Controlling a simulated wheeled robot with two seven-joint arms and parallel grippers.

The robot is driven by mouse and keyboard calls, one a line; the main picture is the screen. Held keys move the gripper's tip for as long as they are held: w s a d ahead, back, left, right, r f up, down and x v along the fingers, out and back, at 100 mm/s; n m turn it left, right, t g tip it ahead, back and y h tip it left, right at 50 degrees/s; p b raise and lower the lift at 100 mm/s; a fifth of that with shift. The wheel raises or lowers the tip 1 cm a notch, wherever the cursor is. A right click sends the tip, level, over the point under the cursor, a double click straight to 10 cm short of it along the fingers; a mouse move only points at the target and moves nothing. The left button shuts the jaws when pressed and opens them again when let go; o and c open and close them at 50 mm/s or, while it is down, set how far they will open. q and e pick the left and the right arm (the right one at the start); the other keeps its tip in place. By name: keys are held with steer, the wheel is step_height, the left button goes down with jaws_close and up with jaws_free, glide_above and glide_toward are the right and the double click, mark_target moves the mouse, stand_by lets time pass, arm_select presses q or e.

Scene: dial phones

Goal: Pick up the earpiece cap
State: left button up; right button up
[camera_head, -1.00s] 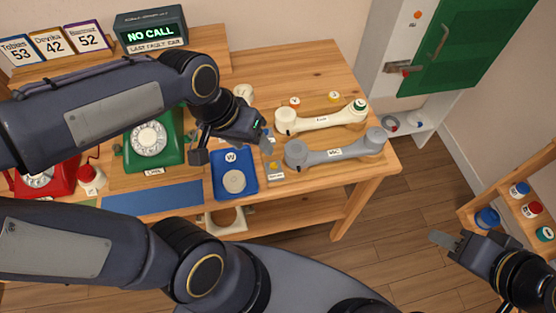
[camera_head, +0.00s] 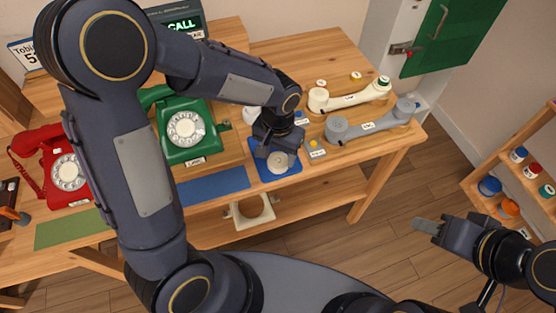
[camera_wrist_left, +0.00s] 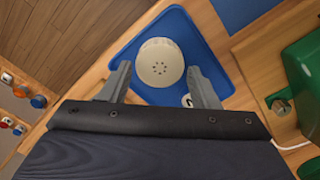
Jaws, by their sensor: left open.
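The earpiece cap (camera_wrist_left: 160,62) is a round cream disc with small holes in its face. It lies in a blue tray (camera_wrist_left: 125,52) that bears a white round label. In the head view the cap (camera_head: 278,163) shows just under my left gripper (camera_head: 276,150). In the left wrist view my left gripper (camera_wrist_left: 161,88) is open and empty, with one finger on each side of the cap's near edge. I cannot tell how high the fingertips are above the tray. My right gripper (camera_head: 428,227) is far off at the lower right, over the floor; its finger gap is not clear.
A green dial phone (camera_head: 185,128) and a red dial phone (camera_head: 66,170) stand to the left. A cream handset (camera_head: 350,98) and a grey handset (camera_head: 370,122) lie to the right. A blue mat (camera_head: 212,186) lies left of the tray. A shelf (camera_head: 515,190) stands at far right.

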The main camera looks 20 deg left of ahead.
arm_select(q)
steer(key=shift+f, duration=0.9)
steer(key=shift+c, duration=0.2)
steer(key=c, duration=0.5)
